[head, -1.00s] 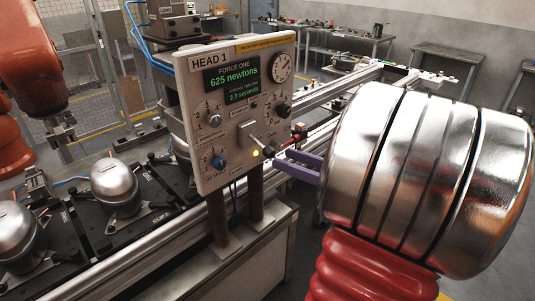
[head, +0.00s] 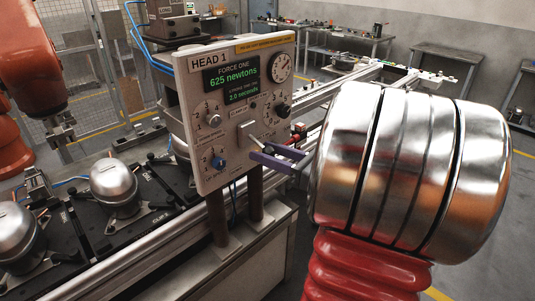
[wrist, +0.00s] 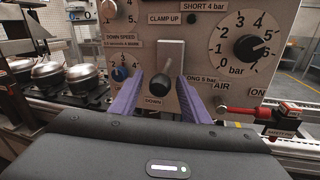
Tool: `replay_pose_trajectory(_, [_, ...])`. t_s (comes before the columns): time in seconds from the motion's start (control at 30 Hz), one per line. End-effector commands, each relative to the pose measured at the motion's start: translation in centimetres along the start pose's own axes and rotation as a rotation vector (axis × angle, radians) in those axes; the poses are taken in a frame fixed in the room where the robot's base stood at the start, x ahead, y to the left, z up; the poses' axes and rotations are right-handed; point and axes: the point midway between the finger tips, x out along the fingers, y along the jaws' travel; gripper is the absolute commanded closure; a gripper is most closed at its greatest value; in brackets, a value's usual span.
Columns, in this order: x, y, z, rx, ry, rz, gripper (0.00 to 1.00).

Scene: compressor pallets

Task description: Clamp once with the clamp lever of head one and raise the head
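The HEAD 1 control panel (head: 210,95) stands upright on two posts, its display reading 625 newtons and 2.0 seconds. Its clamp lever has a black knob (wrist: 157,87) and a pale mounting plate (wrist: 171,55), marked CLAMP UP above and DOWN below. The lever sticks out toward me and points low. My gripper (head: 279,156) is at the panel's lower right. In the wrist view its purple fingers (wrist: 160,92) are open, one on each side of the lever. I cannot tell whether they touch it. In the head view the fingers hide the knob.
Dials, including a pressure gauge (wrist: 241,42), surround the lever. A red-handled air valve (wrist: 243,112) sits close on the right. Round metal compressors (head: 114,182) stand on black pallets at left. An orange robot arm (head: 30,65) is at far left.

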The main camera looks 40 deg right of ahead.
Motion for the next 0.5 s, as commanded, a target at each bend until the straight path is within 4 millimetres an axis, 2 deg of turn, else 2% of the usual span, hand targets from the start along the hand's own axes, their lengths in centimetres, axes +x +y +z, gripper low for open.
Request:
replay_pose_trajectory(0.07, [0.0,0.0,0.0,0.0,0.0,0.0,0.64])
replay_pose_trajectory(0.5, [-0.01,0.0,-0.01,0.0,0.0,0.0,0.94])
